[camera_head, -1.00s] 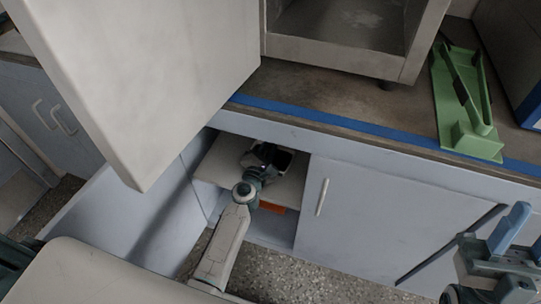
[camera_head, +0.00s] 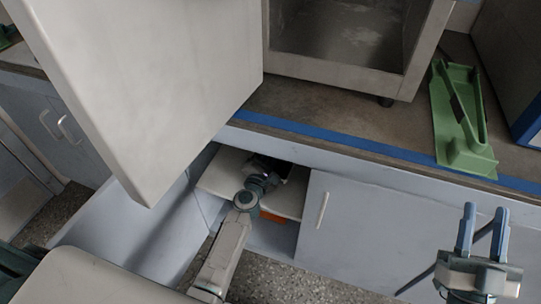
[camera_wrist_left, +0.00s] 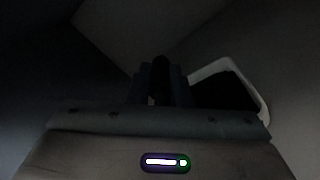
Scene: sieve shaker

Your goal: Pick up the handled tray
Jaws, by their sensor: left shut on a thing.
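A dark tray with a pale rim shows in the left wrist view (camera_wrist_left: 225,90), right of the fingers; I take it to be the handled tray. It lies inside the open cupboard, where a dark patch of it shows in the head view (camera_head: 272,165). My left gripper (camera_wrist_left: 160,82) is shut on a dark, narrow part that looks like its handle; the dim light hides the exact contact. In the head view my left wrist covers the fingers. My right gripper (camera_head: 485,212) is open and empty, fingers upright, in front of the cupboard at right.
The cupboard shelf (camera_head: 222,172) is close around my left wrist, with an orange thing (camera_head: 272,216) below it. A closed cupboard door (camera_head: 370,225) stands to the right. A large open pale door (camera_head: 140,80) hangs above left. A green stand (camera_head: 465,150) is on the counter.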

